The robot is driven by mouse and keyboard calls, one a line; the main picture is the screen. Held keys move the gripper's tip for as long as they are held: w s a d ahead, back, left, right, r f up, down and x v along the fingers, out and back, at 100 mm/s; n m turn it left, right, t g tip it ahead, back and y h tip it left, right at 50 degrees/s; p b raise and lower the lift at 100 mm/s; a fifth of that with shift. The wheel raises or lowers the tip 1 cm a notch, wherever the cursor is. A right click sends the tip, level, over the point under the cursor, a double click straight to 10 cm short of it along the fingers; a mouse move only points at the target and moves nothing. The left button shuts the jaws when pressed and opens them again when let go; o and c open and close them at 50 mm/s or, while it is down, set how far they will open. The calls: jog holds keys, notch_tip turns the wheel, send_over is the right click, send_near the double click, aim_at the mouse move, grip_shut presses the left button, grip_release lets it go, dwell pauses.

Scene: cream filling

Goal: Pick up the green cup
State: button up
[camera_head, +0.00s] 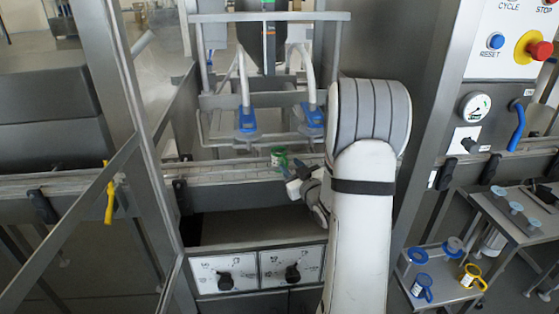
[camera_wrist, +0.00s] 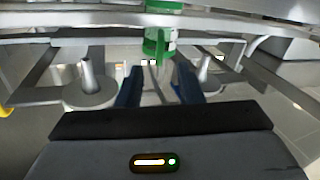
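The green cup (camera_head: 278,157) stands on the conveyor in the middle of the machine in the head view. In the wrist view the green cup (camera_wrist: 161,40) shows at the top centre, partly crossed by a grey rail. My gripper (camera_head: 291,177) is just in front and slightly right of the cup in the head view. In the wrist view my gripper (camera_wrist: 158,80) has its two blue-tipped fingers spread apart, with the cup beyond and roughly between them. The gripper looks empty. Whether a finger touches the cup cannot be told.
Two blue-tipped nozzles (camera_head: 247,120) hang above the conveyor (camera_head: 225,172), behind the cup. A metal frame post (camera_head: 125,90) stands to the left and the control panel (camera_head: 500,45) to the right. Blue and yellow cups (camera_head: 471,275) sit on a lower shelf at right.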

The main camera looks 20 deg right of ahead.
jog(key=w, duration=0.4)
jog(key=shift+p, duration=0.4)
jog(key=shift+s, duration=0.1)
jog(key=shift+c, duration=0.4)
grip_shut()
